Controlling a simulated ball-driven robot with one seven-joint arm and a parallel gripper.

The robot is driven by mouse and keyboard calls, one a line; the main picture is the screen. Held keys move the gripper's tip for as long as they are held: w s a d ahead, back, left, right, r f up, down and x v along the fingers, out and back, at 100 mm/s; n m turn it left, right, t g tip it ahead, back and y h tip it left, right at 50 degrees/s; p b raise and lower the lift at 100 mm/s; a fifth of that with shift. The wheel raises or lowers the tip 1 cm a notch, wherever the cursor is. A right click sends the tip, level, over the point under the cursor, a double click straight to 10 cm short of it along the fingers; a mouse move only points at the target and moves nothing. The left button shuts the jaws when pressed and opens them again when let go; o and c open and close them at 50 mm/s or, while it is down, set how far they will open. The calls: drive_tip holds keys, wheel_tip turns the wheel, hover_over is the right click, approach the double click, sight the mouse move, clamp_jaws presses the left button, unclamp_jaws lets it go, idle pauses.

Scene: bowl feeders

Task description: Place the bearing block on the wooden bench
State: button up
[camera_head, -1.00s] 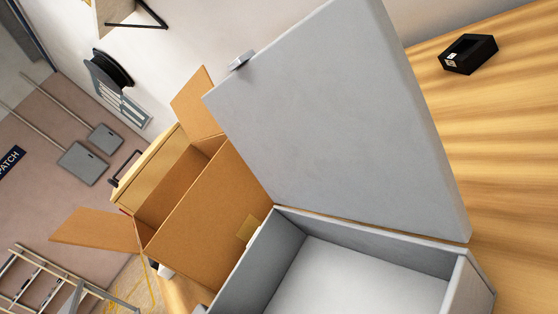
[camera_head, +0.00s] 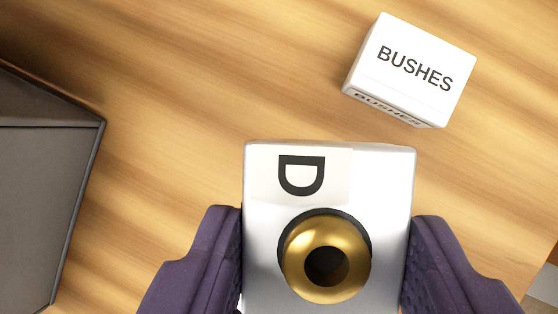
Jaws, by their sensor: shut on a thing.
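The bearing block (camera_head: 388,187) is a white block with a brass ring set in a dark round hole and a label with the letter D. It is at the lower middle of the view. My gripper (camera_head: 322,262) is shut on it, with one purple finger against its left side and one against its right side. The wooden bench (camera_head: 190,110) is light, striped wood and fills most of the view beneath the block. I cannot tell whether the block touches the bench.
A white box marked BUSHES (camera_head: 412,70) stands on the bench at upper right. A dark grey box (camera_head: 45,190) takes up the left edge. Bare wood lies between them. The bench's edge shows at the lower right.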

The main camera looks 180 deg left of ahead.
sight(314, 218)
wheel_tip(314, 218, down, 8)
drive_tip(key=b, duration=0.2)
drive_tip(key=shift+r+b, duration=0.15)
drive_tip(key=shift+b, duration=0.15)
drive_tip(key=o, duration=1.2)
drive_tip(key=shift+r, duration=0.1)
drive_tip(key=p+v, duration=0.4)
drive_tip(key=v, duration=0.7)
drive_tip(key=shift+s+d+r+p, duration=0.15)
drive_tip(key=shift+s+r+p, duration=0.05)
drive_tip(key=shift+r+p, duration=0.15)
